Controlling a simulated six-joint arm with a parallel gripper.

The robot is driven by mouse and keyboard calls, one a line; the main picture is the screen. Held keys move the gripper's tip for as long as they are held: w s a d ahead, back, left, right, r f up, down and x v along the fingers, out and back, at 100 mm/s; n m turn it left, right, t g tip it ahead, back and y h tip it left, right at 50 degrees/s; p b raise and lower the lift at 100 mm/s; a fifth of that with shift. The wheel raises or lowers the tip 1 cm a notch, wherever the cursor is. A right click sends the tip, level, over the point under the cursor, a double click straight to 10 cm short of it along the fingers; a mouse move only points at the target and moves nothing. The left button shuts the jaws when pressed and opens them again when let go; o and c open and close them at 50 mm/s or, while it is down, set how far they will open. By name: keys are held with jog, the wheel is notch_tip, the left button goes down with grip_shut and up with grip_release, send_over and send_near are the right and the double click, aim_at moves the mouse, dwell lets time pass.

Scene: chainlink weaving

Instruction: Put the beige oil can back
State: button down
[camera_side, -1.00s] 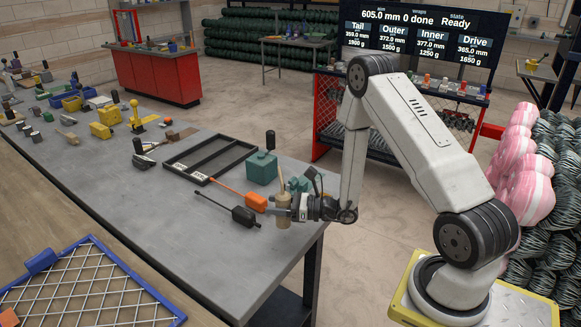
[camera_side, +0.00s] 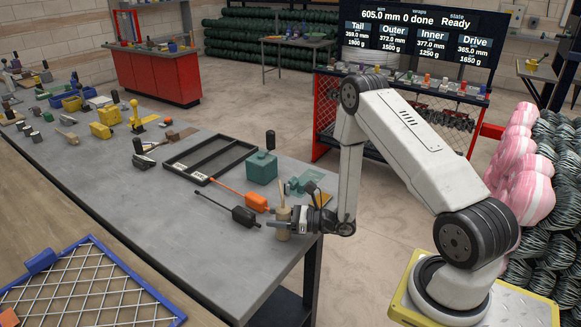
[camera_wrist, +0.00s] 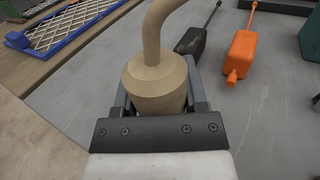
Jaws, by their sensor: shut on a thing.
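The beige oil can (camera_side: 284,229) is upright near the right end of the grey bench. In the wrist view its cone-topped body (camera_wrist: 155,88) sits between the jaws, with its spout running up out of the picture. My gripper (camera_side: 287,218) is shut around it from the right. I cannot tell whether its base touches the bench. An orange oil can (camera_side: 256,202) and a black oil can (camera_side: 245,216) lie to its left, apart from it. They also show in the wrist view, orange (camera_wrist: 242,50) and black (camera_wrist: 195,38).
A black two-part tray (camera_side: 208,158) lies behind the cans. A green block (camera_side: 262,168) and a small teal fixture (camera_side: 303,184) stand near the bench's right edge. A blue-framed mesh (camera_side: 85,290) lies on the wooden surface in front. Bare bench lies left of the cans.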

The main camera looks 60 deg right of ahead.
jog(key=shift+c, duration=0.6)
grip_release()
jog(key=shift+f, duration=0.1)
jog(key=v, duration=1.2)
dwell(0.5)
